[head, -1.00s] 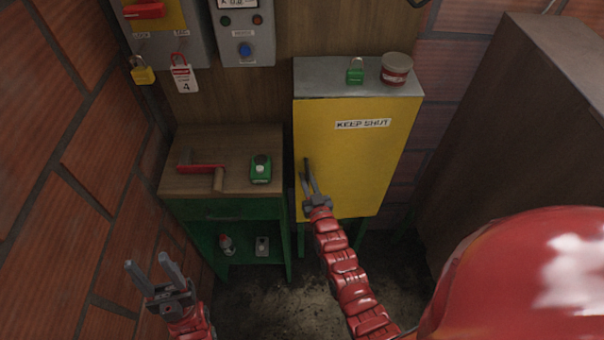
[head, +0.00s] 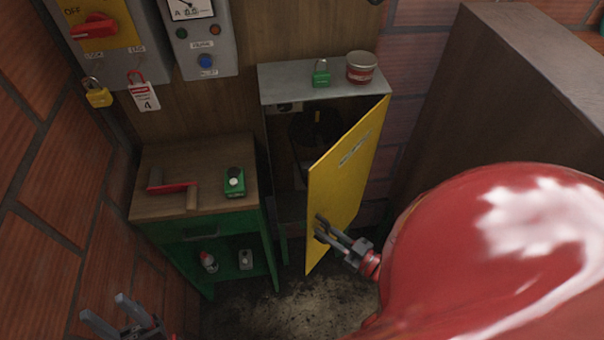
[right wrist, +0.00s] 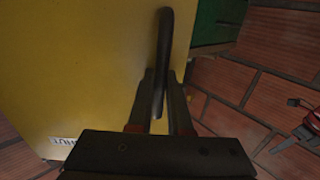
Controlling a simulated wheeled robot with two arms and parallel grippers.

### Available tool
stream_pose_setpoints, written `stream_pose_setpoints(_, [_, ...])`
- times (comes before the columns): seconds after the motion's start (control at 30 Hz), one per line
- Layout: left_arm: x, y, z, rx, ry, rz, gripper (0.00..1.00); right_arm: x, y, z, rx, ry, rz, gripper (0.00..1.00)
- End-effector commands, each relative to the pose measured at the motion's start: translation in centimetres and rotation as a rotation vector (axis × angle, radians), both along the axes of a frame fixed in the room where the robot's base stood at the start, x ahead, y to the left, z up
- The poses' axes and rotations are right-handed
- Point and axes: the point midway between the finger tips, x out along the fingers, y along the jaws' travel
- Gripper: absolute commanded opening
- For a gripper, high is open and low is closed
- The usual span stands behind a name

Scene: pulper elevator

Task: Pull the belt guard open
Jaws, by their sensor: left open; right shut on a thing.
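The yellow belt guard (head: 348,175) is a door on the grey cabinet, hinged on its right side, and stands partly open. Dark round parts (head: 314,130) show inside the cabinet. My right gripper (head: 322,228) is shut on the guard's handle near its free edge. In the right wrist view the dark bar handle (right wrist: 164,60) sits between the fingers of my right gripper (right wrist: 162,105), against the yellow panel (right wrist: 80,65). My left gripper (head: 103,312) is open and empty at the lower left, apart from everything.
A green padlock (head: 321,74) and a tin (head: 361,67) sit on the cabinet top. A brown cabinet (head: 480,100) stands at right.

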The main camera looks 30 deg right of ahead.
Motion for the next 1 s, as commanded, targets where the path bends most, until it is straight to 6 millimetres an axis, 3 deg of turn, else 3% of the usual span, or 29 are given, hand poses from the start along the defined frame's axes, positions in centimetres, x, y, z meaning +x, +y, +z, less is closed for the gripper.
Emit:
stream_pose_setpoints(0.2, [0.0, 0.0, 1.0, 0.000, 0.000, 0.000, 0.50, -5.3, -3.3, 0.0, -0.004, 0.005, -0.006, 0.00])
stream_pose_setpoints(0.5, [0.0, 0.0, 0.7, 0.000, 0.000, 0.000, 0.50, -10.2, -8.0, -0.2, -0.004, 0.003, -0.006, 0.00])
stream_pose_setpoints(0.7, [0.0, 0.0, 0.3, 0.000, 0.000, 0.000, 0.50, -12.0, -10.3, -0.2, -0.003, 0.001, -0.005, 0.00])
stream_pose_setpoints(1.0, [0.0, 0.0, 0.2, 0.000, 0.000, 0.000, 0.50, -13.0, -11.9, -0.1, 0.000, 0.001, -0.006, 0.00])
